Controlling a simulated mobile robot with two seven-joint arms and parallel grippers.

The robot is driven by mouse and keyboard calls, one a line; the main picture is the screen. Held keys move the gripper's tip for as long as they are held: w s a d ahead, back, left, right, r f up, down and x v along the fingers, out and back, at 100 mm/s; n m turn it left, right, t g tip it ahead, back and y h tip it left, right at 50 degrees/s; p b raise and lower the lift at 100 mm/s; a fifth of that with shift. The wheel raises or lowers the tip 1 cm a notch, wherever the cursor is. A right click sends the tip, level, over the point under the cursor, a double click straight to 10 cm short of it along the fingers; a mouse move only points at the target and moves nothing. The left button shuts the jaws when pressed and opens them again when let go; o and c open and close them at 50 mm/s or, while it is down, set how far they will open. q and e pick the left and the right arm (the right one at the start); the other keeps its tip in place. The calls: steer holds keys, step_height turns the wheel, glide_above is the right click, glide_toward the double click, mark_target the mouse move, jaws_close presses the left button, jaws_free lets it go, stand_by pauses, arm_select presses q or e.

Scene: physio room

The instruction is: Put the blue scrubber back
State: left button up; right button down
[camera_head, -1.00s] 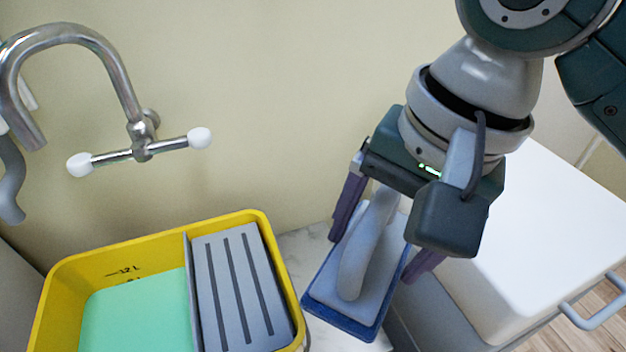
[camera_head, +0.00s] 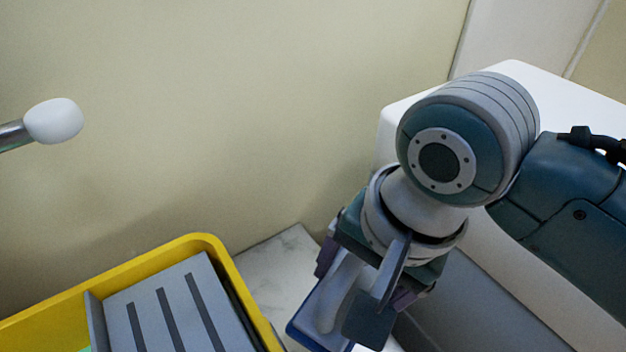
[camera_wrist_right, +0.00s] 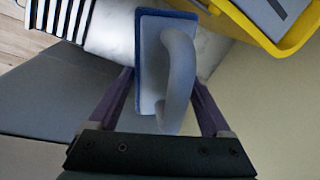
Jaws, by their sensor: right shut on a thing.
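The blue scrubber (camera_head: 305,325) has a blue base under a grey body with a curved grey handle. My right gripper (camera_head: 362,283) is shut on it, with a purple finger on either side. In the right wrist view the scrubber (camera_wrist_right: 149,62) sits between the two fingers (camera_wrist_right: 164,88), its handle facing the camera. It is over or on the marble top (camera_head: 285,262), right of the yellow bucket (camera_head: 205,243); I cannot tell whether it touches. My wrist hides part of it in the head view. My left gripper is not in view.
The yellow bucket holds a grey slotted insert (camera_head: 180,305). One white tap handle (camera_head: 54,121) shows at the far left. A white-topped cabinet (camera_head: 510,85) stands behind my right arm. A black-and-white striped thing (camera_wrist_right: 110,28) shows in the wrist view.

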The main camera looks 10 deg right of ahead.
step_height(320, 180, down, 13)
steer(key=b, duration=0.7)
steer(key=shift+w+f, duration=0.1)
step_height(320, 180, down, 4)
steer(key=b, duration=0.3)
steer(key=shift+f, duration=0.1)
jaws_free()
